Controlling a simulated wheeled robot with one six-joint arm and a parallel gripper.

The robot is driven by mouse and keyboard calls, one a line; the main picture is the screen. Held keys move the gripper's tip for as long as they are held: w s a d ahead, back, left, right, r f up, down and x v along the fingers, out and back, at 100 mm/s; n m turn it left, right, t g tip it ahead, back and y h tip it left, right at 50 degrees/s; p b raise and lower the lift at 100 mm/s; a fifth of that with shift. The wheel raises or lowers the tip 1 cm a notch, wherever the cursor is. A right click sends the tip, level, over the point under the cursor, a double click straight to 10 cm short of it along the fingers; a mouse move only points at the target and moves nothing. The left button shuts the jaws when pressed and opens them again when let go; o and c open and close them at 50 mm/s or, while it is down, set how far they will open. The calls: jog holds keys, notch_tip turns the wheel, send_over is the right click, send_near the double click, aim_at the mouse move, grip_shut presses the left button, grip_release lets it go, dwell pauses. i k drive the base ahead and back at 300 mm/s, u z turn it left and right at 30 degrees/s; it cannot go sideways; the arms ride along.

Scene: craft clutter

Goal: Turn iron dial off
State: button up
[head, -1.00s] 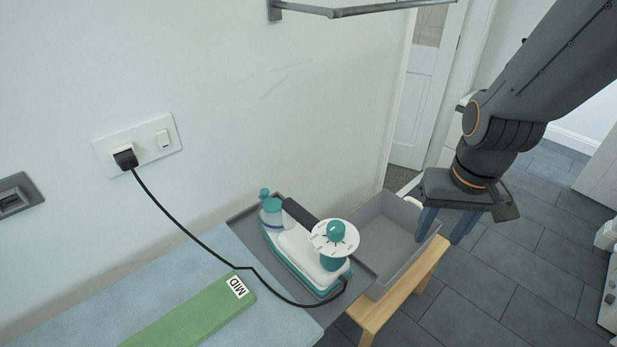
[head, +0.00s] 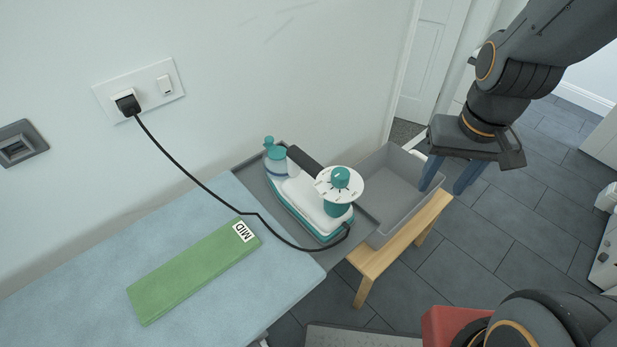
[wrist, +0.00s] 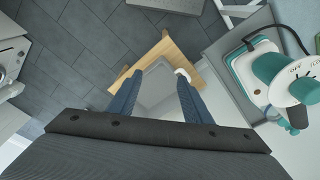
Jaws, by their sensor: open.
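The iron (head: 311,206) is white and teal and rests on a grey tray at the end of the ironing board. Its white dial disc (head: 351,187) with a teal knob (head: 341,176) faces up. In the wrist view the iron (wrist: 251,70) is at the right, and its dial (wrist: 298,82) shows the word OFF; the pointer's setting is not clear. My gripper (head: 450,188) is open and empty, right of the iron and above the grey bin. Its two blue fingers point down, apart from the dial. They also show in the wrist view (wrist: 156,92).
A black cord (head: 186,173) runs from the wall socket (head: 126,102) to the iron. A green strip marked MID (head: 193,271) lies on the blue board (head: 90,270). The grey bin (head: 384,181) stands on a wooden stool (head: 398,241). Open tiled floor is at the right.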

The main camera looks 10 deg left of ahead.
aim_at(341, 179)
jog(key=z, duration=0.7)
jog(key=k, duration=1.1)
jog(key=u, duration=0.1)
jog(key=i, duration=0.4)
